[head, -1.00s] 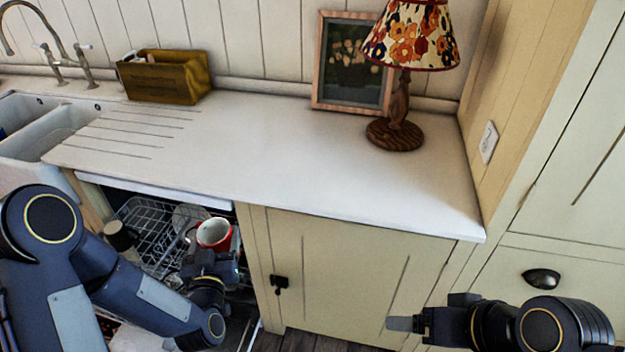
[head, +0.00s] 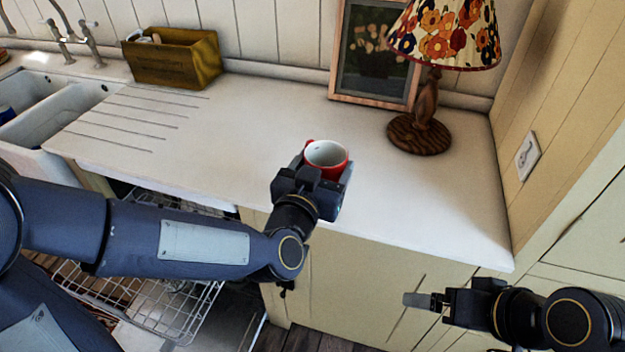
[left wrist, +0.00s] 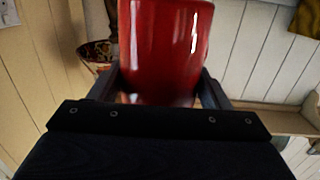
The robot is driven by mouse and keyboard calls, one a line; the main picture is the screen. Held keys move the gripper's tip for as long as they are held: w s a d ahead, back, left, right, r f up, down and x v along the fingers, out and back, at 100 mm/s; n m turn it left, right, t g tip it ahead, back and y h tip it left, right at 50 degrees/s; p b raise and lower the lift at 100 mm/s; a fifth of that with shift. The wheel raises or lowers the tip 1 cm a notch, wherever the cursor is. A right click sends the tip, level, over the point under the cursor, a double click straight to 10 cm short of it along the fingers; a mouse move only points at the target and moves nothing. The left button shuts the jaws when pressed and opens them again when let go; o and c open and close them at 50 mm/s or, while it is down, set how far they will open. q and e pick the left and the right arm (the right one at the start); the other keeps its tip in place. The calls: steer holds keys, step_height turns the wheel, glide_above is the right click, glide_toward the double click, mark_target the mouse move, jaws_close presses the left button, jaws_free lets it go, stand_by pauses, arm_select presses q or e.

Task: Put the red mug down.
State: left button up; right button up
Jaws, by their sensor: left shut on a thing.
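The red mug (head: 326,158) with a pale inside is upright in my left gripper (head: 318,177), over the front part of the white counter (head: 240,130). I cannot tell whether its base touches the counter. In the left wrist view the red mug (left wrist: 165,50) fills the middle, with one finger of my left gripper (left wrist: 160,90) on each side of it. My right gripper (head: 425,300) is at the lower right, in front of the cupboard and away from the mug. The gap between its fingers does not show clearly.
A lamp (head: 420,135) with a flowered shade and a framed picture (head: 372,60) stand at the back right of the counter. A wooden box (head: 175,62) stands at the back left beside the sink (head: 45,110). An open dishwasher rack (head: 150,305) is below. The middle counter is clear.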

arm_select(q)
steer(key=w+f, duration=0.2)
steer(key=f, duration=0.1)
steer(key=w+a+f, duration=0.1)
steer(key=w+f, duration=0.2)
steer(key=w+a+f, duration=0.1)
steer(key=w+f, duration=0.1)
steer(key=f, duration=0.2)
steer(key=shift+w, duration=0.15)
steer(key=shift+a, duration=0.1)
steer(key=shift+f+b, duration=0.25)
steer(key=shift+b, duration=0.05)
steer(key=o, duration=1.3)
